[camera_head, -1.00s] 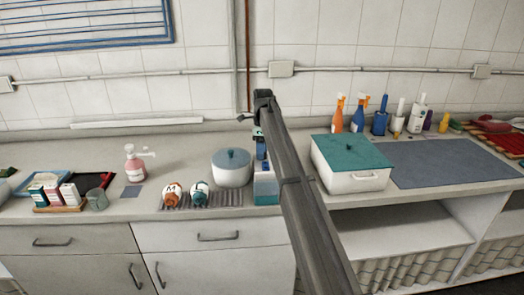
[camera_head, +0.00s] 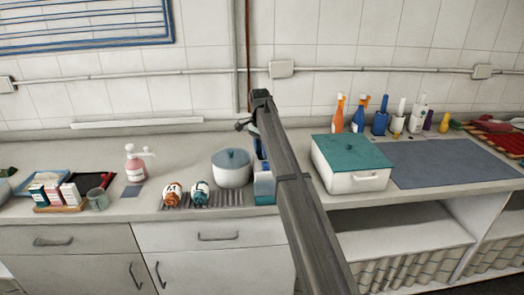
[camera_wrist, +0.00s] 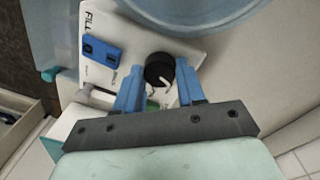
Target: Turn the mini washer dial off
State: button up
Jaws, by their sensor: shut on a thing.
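In the wrist view, the washer's dial (camera_wrist: 158,68) is a round black knob with a white mark, on a white panel (camera_wrist: 98,72) marked FILL. My gripper (camera_wrist: 157,82) has its two blue fingers on either side of the dial and is shut on it. A blue switch-like part (camera_wrist: 101,51) sits left of the dial. A round, bluish see-through part (camera_wrist: 195,10) lies just above the panel. In the head view, my gripper (camera_head: 261,150) points down beside a teal-and-white box (camera_head: 265,186); my arm hides the dial there.
A white pot with a blue-grey lid (camera_head: 231,170) stands just left of my gripper. A white box with a teal lid (camera_head: 351,161) stands to the right of my arm. A pink pump bottle (camera_head: 135,166) is farther left.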

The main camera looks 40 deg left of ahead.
aim_at(260, 152)
jog(key=shift+n, duration=2.3)
jog(key=o, duration=1)
jog(key=shift+o, duration=0.2)
notch_tip(260, 152, up, 14)
jog(key=shift+a, duration=0.45)
jog(key=shift+s+f, duration=0.1)
jog(key=shift+s, duration=0.05)
